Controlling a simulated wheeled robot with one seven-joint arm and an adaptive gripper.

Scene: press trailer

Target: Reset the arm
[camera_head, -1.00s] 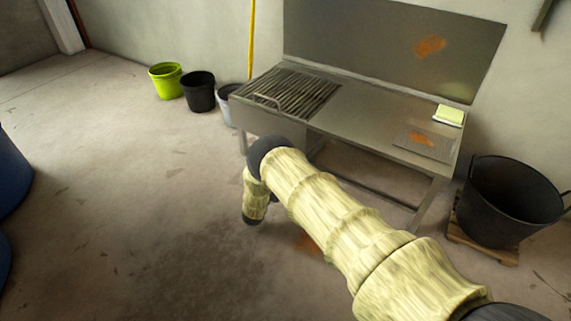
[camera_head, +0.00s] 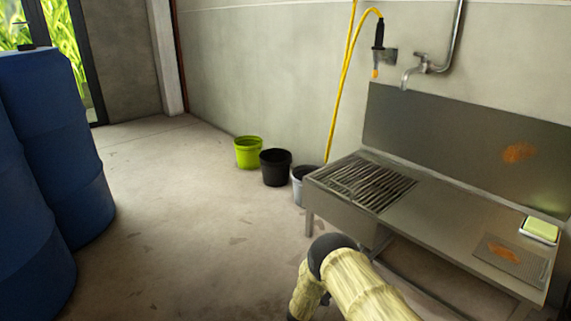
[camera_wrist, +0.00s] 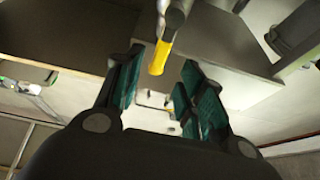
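My arm (camera_head: 365,295), pale and ribbed with a dark joint, enters the head view at the bottom centre, in front of the steel sink bench. My gripper (camera_wrist: 158,76) shows in the wrist view with its two teal-padded fingers apart. No object is visibly held between them. A grey part with a yellow end (camera_wrist: 160,56) appears at the gap between the fingertips; I cannot tell what it is or how far off. The gripper itself is out of the head view.
The steel bench (camera_head: 440,222) stands at right, with a sponge (camera_head: 541,229) on it. A tap (camera_head: 428,66) and yellow hose (camera_head: 342,85) are above. Green (camera_head: 248,152), black (camera_head: 276,167) and grey (camera_head: 300,186) buckets stand by the wall. Blue barrels (camera_head: 62,150) are at left. Floor between is clear.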

